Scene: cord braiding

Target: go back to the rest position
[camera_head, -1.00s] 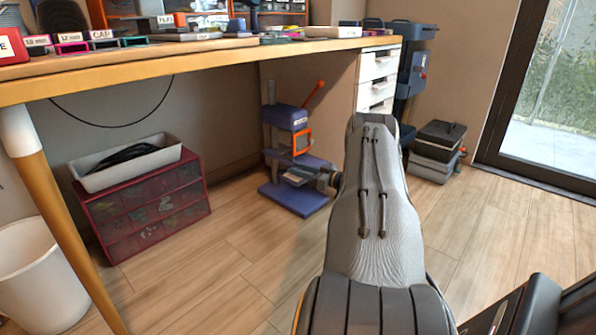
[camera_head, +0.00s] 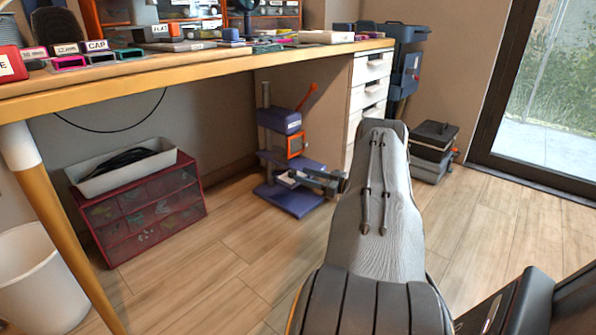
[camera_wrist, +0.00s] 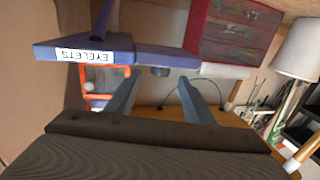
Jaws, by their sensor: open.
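My gripper (camera_head: 305,178) shows in the head view at the left of my grey arm, low under the workbench. It is in front of the base of the blue press (camera_head: 280,121), and I cannot tell whether it touches it. In the wrist view my gripper (camera_wrist: 160,84) has two grey-blue fingers standing apart with nothing between them. The press also shows in the wrist view, upside down, with an "EYELETS" label (camera_wrist: 84,55) and an orange frame. No rest position is marked in either view.
The workbench (camera_head: 190,62) runs overhead with labelled boxes on top. A red drawer unit (camera_head: 150,210) bearing a white tray stands left on the floor. A white bin (camera_head: 40,285), bench drawers (camera_head: 368,100) and stacked cases (camera_head: 433,150) stand nearby. Wooden floor is clear between.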

